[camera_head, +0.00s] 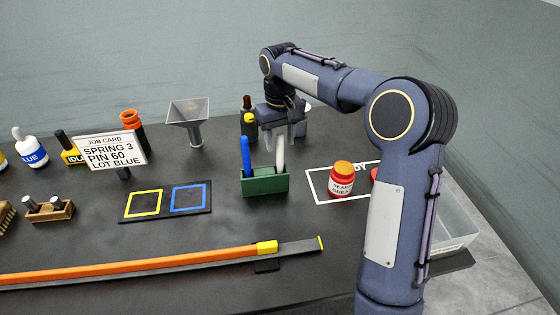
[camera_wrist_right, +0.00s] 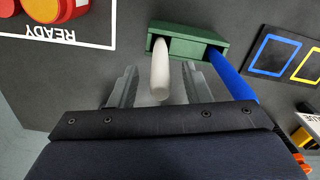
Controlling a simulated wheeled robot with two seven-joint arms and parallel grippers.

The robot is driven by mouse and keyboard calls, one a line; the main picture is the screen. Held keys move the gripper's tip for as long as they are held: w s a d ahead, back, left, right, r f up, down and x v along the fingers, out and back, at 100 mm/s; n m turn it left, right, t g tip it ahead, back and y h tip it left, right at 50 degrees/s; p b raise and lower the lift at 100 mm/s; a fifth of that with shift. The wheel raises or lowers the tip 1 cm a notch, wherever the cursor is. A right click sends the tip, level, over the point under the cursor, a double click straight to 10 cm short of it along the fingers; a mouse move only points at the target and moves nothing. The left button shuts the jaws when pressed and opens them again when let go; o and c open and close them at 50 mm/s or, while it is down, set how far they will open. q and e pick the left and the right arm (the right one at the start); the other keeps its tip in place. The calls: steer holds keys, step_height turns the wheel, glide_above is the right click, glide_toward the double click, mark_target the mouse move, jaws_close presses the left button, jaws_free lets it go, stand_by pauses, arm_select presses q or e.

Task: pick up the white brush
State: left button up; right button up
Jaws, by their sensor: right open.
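The white brush (camera_head: 281,152) stands upright in the right part of a green holder (camera_head: 265,183), with a blue brush (camera_head: 246,156) in the left part. My right gripper (camera_head: 283,138) is just above and behind the holder with its fingers pointing down. The green holder (camera_wrist_right: 188,41) and the blue brush (camera_wrist_right: 232,75) also show there. My left gripper is not in view.
A red jar (camera_head: 341,180) stands in the white READY outline right of the holder. A mat (camera_head: 166,217) with yellow and blue squares lies left. A job card sign (camera_head: 110,150), a metal funnel (camera_head: 189,112) and bottles stand behind. An orange bar (camera_head: 150,266) crosses the front.

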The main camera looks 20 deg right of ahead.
steer(key=shift+f, duration=0.85)
steer(key=shift+c, duration=0.4)
jaws_close()
steer(key=shift+r, duration=0.2)
